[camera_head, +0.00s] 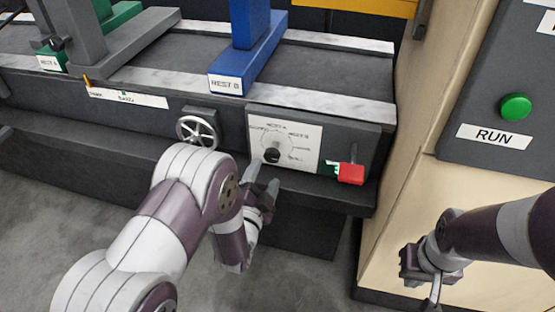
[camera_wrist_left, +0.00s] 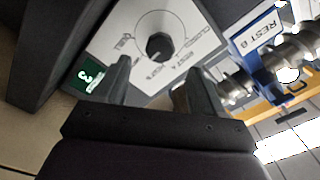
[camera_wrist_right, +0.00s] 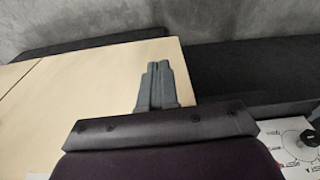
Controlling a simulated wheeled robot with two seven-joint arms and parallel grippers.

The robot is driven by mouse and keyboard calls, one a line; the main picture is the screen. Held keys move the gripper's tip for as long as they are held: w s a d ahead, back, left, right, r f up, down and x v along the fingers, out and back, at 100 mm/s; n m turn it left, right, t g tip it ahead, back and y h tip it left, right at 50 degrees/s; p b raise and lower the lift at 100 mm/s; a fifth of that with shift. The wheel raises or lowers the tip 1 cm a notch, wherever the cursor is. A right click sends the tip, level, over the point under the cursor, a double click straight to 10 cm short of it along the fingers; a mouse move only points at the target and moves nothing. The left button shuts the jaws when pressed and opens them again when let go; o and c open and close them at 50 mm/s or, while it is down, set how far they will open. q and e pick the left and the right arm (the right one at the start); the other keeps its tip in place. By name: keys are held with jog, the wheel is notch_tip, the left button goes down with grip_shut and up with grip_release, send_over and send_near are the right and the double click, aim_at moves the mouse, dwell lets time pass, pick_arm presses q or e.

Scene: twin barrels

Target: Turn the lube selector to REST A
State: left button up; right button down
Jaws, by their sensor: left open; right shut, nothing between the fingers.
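The lube selector is a dark round knob (camera_head: 272,155) on a white dial plate (camera_head: 306,160) on the machine's front. Printed position labels ring it; which one it points at is too small to tell. In the left wrist view the knob (camera_wrist_left: 160,46) lies ahead, between the fingers' lines. My left gripper (camera_head: 263,177) is open and empty, just in front of and below the knob, with no clear contact; its fingers also show in the left wrist view (camera_wrist_left: 158,72). My right gripper (camera_head: 434,296) is shut and empty at the lower right, its closed fingers also in the right wrist view (camera_wrist_right: 158,70).
A spoked handwheel (camera_head: 198,130) is left of the dial. A red block (camera_head: 350,173) beside a small green display (camera_head: 328,168) is right of it. A blue REST B stand (camera_head: 247,70) is above. A wooden cabinet (camera_head: 415,140) bounds the right, with a green RUN button (camera_head: 515,106).

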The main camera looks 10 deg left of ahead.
aim_at(271, 158)
pick_arm(q)
jog(key=w+b, duration=0.1)
jog(key=w, duration=0.8)
jog(key=shift+w+d+b, duration=0.1)
jog(key=shift+w+b, duration=0.15)
jog(key=shift+b, duration=0.05)
jog(key=shift+c, duration=0.3)
jog(key=c, duration=1)
